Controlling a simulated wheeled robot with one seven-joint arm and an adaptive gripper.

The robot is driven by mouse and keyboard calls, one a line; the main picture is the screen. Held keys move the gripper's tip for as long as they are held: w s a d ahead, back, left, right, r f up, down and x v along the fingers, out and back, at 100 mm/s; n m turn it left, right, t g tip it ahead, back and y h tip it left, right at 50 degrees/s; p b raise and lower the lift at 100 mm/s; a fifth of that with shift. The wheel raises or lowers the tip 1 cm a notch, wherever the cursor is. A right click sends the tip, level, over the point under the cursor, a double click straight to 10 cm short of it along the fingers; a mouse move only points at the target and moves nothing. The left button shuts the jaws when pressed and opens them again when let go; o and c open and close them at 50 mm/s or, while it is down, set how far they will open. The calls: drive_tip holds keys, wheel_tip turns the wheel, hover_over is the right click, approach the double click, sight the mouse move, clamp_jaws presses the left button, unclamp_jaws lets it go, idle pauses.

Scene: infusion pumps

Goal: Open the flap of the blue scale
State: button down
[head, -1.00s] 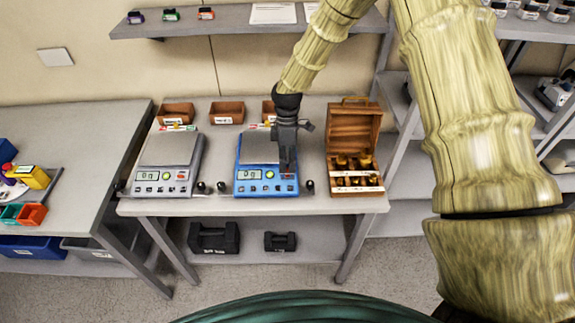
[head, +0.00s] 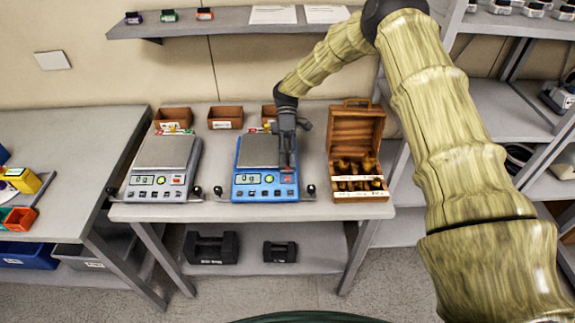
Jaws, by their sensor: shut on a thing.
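The blue scale (head: 247,193) stands on the middle table, with a grey weighing plate (head: 258,150) and a lit display on its front panel. My gripper (head: 289,171) points down over the right front of this scale, at the right edge of the plate and just above the panel. Its fingers are shut on a small part there. The fingers cover that part, and I cannot make out its shape. A flap is not clearly visible at this size, so I cannot tell how far it stands open.
A grey scale (head: 165,155) stands to the left. An open wooden box (head: 357,128) of brass weights stands close on the right. Small brown bins (head: 225,117) line the back, and dark knobs (head: 311,189) flank the scales. Black weights (head: 211,247) lie on the lower shelf.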

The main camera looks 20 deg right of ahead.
drive_tip(key=shift+g, duration=0.3)
drive_tip(key=c, duration=1.6)
unclamp_jaws()
drive_tip(key=shift+w, duration=0.1)
drive_tip(key=v, duration=1.2)
drive_tip(key=shift+d, duration=0.1)
